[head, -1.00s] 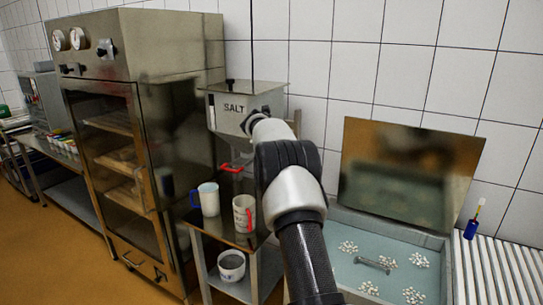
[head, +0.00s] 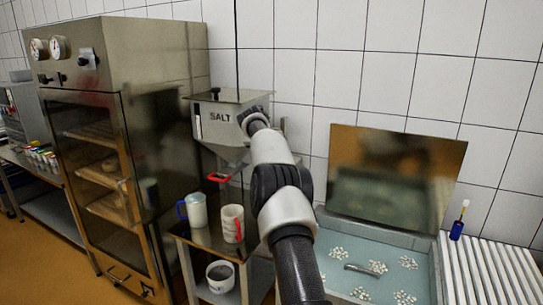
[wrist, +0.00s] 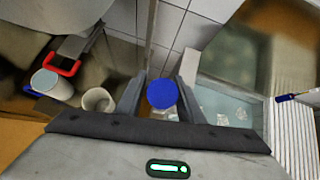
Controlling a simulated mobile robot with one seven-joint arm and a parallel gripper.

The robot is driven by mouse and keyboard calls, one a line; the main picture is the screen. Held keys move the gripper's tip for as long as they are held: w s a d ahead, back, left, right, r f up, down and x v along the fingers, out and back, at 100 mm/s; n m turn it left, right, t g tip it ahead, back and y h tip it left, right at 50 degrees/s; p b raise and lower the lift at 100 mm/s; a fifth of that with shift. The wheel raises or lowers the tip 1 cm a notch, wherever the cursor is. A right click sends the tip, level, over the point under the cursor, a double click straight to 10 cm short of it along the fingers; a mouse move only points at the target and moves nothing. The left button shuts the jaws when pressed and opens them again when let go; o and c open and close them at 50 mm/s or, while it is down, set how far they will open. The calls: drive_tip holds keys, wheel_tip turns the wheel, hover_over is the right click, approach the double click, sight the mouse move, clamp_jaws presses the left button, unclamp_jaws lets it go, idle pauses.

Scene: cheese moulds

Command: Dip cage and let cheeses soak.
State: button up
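An open basin (head: 437,277) stands at lower right in the head view, with a pale blue-grey inside. A short metal handle (head: 362,268) shows in it. Several clusters of small white pieces (head: 408,262) lie around the handle. I cannot make out a separate cage or whole cheeses. In the wrist view my gripper (wrist: 161,82) has its fingers apart, with a round blue disc (wrist: 161,94) between them. I cannot tell whether they grip it. In the head view my arm hides the gripper. The basin also shows at right in the wrist view (wrist: 222,72).
A raised metal lid (head: 392,178) leans against the tiles behind the basin. A salt hopper (head: 218,122) hangs over a small table with two mugs (head: 197,210) (head: 232,222). A ribbed white rack (head: 490,270) and a blue-handled brush (head: 457,229) stand at right. A steel cabinet (head: 120,50) stands at left.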

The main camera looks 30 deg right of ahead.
drive_tip(key=shift+o, duration=0.5)
drive_tip(key=shift+f, duration=0.1)
drive_tip(key=shift+s+a, duration=0.1)
drive_tip(key=shift+s, duration=0.05)
drive_tip(key=b+v, duration=0.3)
drive_tip(key=v, duration=1.4)
